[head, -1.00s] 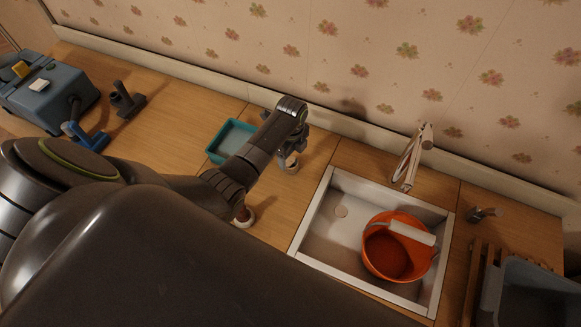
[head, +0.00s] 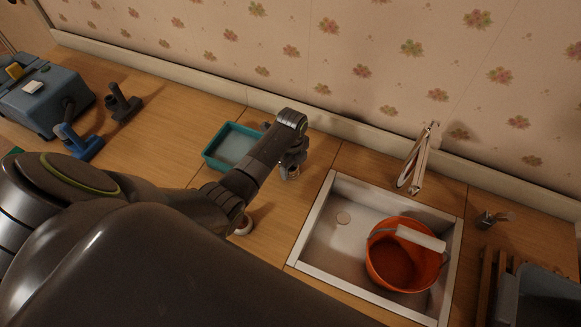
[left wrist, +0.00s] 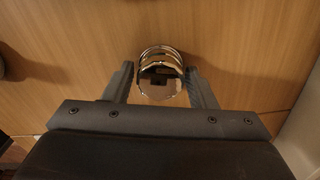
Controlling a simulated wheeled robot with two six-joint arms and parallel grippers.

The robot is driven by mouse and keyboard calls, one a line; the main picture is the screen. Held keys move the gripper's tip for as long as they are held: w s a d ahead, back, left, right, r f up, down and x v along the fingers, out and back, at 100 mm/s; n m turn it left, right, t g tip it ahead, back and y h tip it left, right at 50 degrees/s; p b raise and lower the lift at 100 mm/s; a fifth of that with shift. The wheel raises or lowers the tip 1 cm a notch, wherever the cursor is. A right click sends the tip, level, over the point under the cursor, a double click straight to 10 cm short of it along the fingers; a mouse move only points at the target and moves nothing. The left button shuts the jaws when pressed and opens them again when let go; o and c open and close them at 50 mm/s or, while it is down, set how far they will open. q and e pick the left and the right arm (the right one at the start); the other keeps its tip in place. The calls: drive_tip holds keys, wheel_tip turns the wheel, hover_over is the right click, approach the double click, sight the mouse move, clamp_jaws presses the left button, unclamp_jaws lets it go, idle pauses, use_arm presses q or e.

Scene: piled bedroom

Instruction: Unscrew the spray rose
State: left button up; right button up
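My left gripper (head: 291,166) reaches down over the wooden counter, left of the sink. In the left wrist view a shiny chrome round piece (left wrist: 160,75) stands between the two fingers of this gripper (left wrist: 160,78). Narrow gaps seem to show on both sides, so the fingers look open around it. I cannot tell for sure that this piece is the spray rose; its lower part is hidden. In the head view only a small pale bit shows under the gripper. My right gripper is not in view.
A sink (head: 325,245) holds an orange bucket (head: 395,275), with a tap (head: 418,162) behind it. A teal tray (head: 215,160) lies behind my left arm. A blue-grey box (head: 45,100) stands far left, a grey crate (head: 540,300) at right. A round white-and-red thing (head: 243,227) is partly hidden by my arm.

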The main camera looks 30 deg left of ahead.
use_arm(q)
drive_tip(key=c, duration=1)
drive_tip(key=shift+c, duration=0.2)
drive_tip(key=shift+r+p, duration=0.65)
drive_tip(key=shift+p, duration=0.25)
drive_tip(key=shift+r, duration=0.1)
drive_tip(key=shift+r+p, duration=1.55)
drive_tip(key=shift+p, duration=0.45)
